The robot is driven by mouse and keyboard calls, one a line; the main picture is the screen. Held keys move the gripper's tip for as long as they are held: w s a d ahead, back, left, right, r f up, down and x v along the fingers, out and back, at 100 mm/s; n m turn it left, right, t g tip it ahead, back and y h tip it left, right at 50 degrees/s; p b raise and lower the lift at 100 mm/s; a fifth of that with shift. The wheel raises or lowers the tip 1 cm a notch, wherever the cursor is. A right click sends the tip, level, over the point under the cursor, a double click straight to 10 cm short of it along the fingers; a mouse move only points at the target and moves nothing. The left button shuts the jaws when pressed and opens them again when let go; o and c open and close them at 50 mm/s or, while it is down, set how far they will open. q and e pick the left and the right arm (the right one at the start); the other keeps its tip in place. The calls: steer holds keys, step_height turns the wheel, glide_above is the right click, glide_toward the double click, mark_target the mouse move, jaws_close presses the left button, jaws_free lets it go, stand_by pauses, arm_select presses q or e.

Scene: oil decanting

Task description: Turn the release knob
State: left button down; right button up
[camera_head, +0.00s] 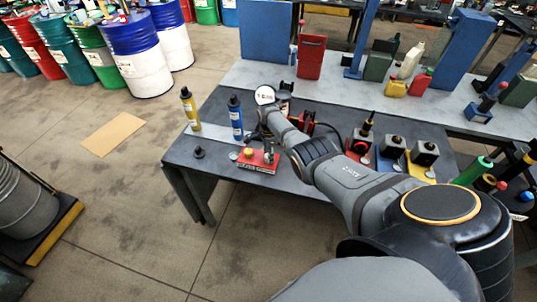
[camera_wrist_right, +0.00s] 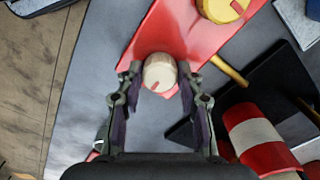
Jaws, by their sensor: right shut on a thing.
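The release knob (camera_wrist_right: 160,75) is a small cream cylinder with a red mark on its end. It stands on a red plate (camera_wrist_right: 185,40) in the right wrist view. My right gripper (camera_wrist_right: 160,82) has one finger on each side of the knob and is shut on it. In the head view my right arm reaches over the dark table to the red base (camera_head: 262,163), and its wrist hides the knob there. My left gripper is not in view.
A yellow knob (camera_wrist_right: 222,9) sits on the same red plate. A red-and-white striped cylinder (camera_wrist_right: 258,142) lies close to the right finger. Yellow (camera_head: 190,110) and blue (camera_head: 236,118) tubes stand left of the arm. A round gauge (camera_head: 265,95) is behind the wrist.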

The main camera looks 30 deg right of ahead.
stand_by(0.5)
steer(key=o, duration=1.2)
steer(key=shift+r, duration=0.15)
step_height(320, 180, up, 12)
steer(key=shift+f, duration=0.1)
